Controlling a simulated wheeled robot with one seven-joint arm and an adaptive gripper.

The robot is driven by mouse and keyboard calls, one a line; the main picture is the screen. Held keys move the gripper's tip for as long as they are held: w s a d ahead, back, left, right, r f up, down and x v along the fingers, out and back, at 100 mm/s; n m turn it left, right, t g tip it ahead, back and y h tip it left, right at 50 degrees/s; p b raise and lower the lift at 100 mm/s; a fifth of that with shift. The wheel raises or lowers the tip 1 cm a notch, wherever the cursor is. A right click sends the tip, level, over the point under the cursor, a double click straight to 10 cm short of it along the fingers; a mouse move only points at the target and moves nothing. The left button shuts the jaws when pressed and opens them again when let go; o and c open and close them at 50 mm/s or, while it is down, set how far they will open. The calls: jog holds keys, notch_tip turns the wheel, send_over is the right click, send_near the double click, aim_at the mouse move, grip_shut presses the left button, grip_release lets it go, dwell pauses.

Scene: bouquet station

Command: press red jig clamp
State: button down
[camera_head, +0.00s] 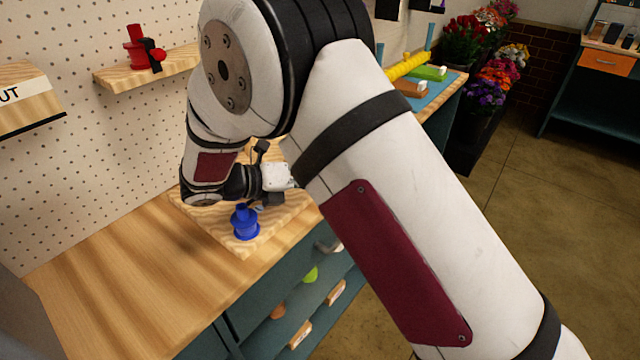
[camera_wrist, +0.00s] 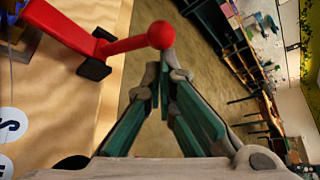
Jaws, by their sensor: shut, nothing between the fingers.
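The red jig clamp (camera_wrist: 120,45) shows in the wrist view, with a red arm, a black block at its side and a round red knob at its end. It stands over a pale wooden surface (camera_wrist: 60,110). My gripper (camera_wrist: 164,75) is shut and empty, its fingertips just below the knob in the picture. I cannot tell whether they touch it. In the head view my gripper (camera_head: 278,178) is over the wooden jig board (camera_head: 215,225) at the bench edge. My arm hides the clamp there.
A blue knobbed piece (camera_head: 245,224) stands on the board, close to my gripper. A red and black fixture (camera_head: 143,48) sits on a wall shelf (camera_head: 120,76). The bench top (camera_head: 120,285) is clear at left. Flower buckets (camera_head: 485,95) stand beyond my arm.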

jog(key=shift+w+a+r, duration=0.2)
jog(key=shift+a+r, duration=0.05)
dwell(0.4)
dwell(0.3)
